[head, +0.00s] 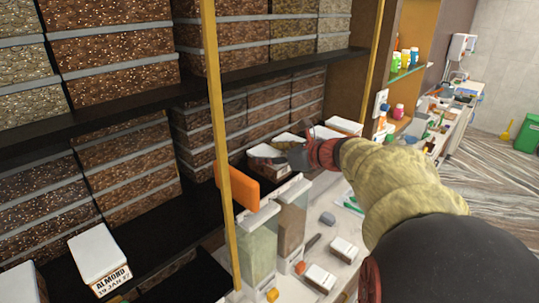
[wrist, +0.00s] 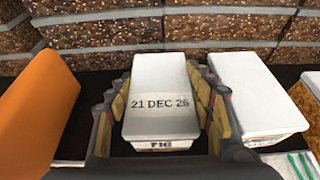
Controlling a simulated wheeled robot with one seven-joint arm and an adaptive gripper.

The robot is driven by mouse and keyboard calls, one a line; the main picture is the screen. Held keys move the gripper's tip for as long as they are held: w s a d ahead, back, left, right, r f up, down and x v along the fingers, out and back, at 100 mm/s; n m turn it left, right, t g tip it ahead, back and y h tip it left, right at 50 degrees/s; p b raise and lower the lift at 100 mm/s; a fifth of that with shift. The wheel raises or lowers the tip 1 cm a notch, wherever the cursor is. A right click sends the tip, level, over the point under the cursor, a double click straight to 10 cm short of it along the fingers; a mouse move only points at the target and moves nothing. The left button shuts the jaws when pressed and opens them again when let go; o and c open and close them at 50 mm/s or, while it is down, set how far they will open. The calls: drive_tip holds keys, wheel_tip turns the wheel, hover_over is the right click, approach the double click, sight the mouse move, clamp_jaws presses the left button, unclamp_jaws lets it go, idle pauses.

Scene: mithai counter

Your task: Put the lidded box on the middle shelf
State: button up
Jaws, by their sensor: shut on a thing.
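A lidded box with a white lid marked "21 DEC 26" (wrist: 160,88) sits between the fingers of my gripper (wrist: 162,112) in the wrist view. The fingers press on its left and right sides. In the head view my gripper (head: 284,158) reaches in over the back of the counter, by the dark shelf, with a white-topped box (head: 265,151) at its fingertips. Whether the held box rests on the dark surface or hangs just above it, I cannot tell. A dark shelf board (head: 140,115) with stacked brown boxes runs above and to the left.
Another white-lidded box (wrist: 255,92) stands close right of the held one. An orange panel (head: 237,187) is near on the left, beside a yellow post (head: 222,130). Clear containers (head: 258,245) stand in front. An ALMOND box (head: 99,252) is at lower left.

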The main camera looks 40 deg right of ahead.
drive_tip(key=o, duration=1.4)
drive_tip(key=shift+r, duration=0.1)
drive_tip(key=shift+s+r, duration=0.2)
drive_tip(key=b+v, duration=0.1)
drive_tip(key=v, duration=1)
drive_tip(key=shift+s, duration=0.35)
